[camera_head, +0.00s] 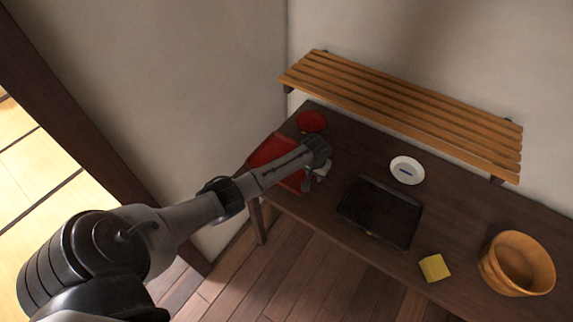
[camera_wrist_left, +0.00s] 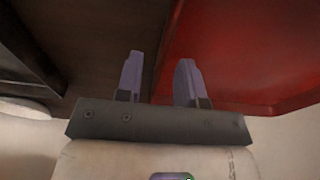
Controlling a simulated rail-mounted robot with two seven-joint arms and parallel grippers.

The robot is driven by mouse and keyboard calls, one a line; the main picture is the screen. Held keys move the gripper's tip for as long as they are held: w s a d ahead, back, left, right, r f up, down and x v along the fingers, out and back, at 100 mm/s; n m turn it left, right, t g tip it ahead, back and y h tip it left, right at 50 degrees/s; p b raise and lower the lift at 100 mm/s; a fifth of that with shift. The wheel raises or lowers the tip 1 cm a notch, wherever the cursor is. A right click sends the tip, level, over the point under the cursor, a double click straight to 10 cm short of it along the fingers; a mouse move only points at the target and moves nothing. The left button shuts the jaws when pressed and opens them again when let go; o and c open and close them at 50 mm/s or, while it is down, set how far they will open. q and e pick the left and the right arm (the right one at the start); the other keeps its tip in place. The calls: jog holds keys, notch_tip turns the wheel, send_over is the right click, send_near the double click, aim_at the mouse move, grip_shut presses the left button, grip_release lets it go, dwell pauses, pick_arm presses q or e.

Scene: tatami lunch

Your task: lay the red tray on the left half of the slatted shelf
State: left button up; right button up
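The red tray (camera_head: 268,150) lies at the left end of the dark table, partly hidden behind my left arm. In the left wrist view the red tray (camera_wrist_left: 245,45) fills the right side. My left gripper (camera_head: 310,182) is at the tray's right side. In the wrist view the left gripper (camera_wrist_left: 159,80) has its two fingers apart, with the tray's edge running between them in the picture; I cannot tell whether they touch it. The slatted wooden shelf (camera_head: 400,104) is on the wall above the table, and its slats look bare. My right gripper is not in view.
The shelf overhangs the table's back.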

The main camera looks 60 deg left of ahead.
pick_arm(q)
jog(key=shift+f, duration=0.1)
jog(key=shift+c, duration=0.4)
grip_shut()
